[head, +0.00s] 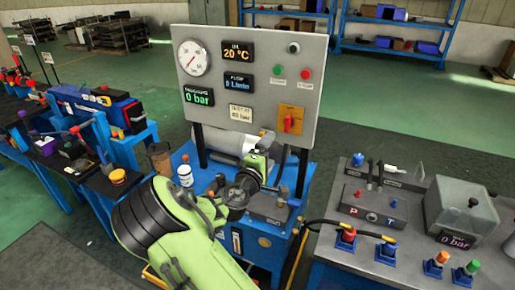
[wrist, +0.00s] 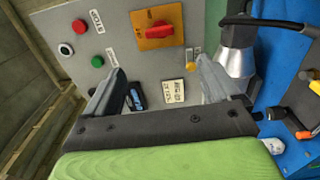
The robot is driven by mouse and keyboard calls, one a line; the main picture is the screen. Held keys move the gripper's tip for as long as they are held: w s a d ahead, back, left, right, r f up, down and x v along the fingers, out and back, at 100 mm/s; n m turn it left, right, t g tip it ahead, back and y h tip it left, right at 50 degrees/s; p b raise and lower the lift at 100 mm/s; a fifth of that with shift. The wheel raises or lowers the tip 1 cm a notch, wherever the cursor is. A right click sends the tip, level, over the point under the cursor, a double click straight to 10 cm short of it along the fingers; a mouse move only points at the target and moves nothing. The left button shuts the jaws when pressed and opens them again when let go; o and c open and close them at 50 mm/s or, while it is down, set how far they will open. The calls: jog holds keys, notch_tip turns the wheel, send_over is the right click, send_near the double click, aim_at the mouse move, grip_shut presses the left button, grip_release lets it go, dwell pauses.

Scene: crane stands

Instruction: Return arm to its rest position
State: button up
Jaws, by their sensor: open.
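My green arm reaches from the bottom of the head view to the blue stand below the grey instrument panel (head: 250,118). My gripper (wrist: 160,68) shows in the wrist view with its two grey fingers wide apart. Only the panel shows between them, so it is open and empty. The panel fills much of the wrist view and appears turned on its side, with the red switch on its orange plate (wrist: 160,28) beyond the fingertips. In the head view the fingers are hard to make out among the dark arm joints.
A grey-topped bench (head: 400,215) with hoses and a clear-lidded box (head: 460,212) stands to the right. A blue bench with tools and a blue case (head: 98,106) stands to the left. Blue shelving (head: 395,22) is at the back. Green floor lies open behind the panel.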

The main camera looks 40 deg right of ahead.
jog(key=s+a+f+m+g+y+p, duration=0.25)
jog(key=s+a+m+g+y, duration=0.2)
jog(key=s+m+y, duration=0.3)
jog(key=s+a+r+n+t+y+p, duration=0.1)
jog(key=s+a+r+y, duration=0.3)
jog(key=s+a, duration=0.4)
jog(key=s+a+r+n+t+y+p, duration=0.1)
jog(key=s+a+r+y, duration=0.3)
jog(key=s+a, duration=0.5)
jog(key=a+r+p, duration=0.1)
jog(key=a, duration=0.5)
jog(key=shift+r, duration=0.4)
jog(key=shift+y, duration=0.25)
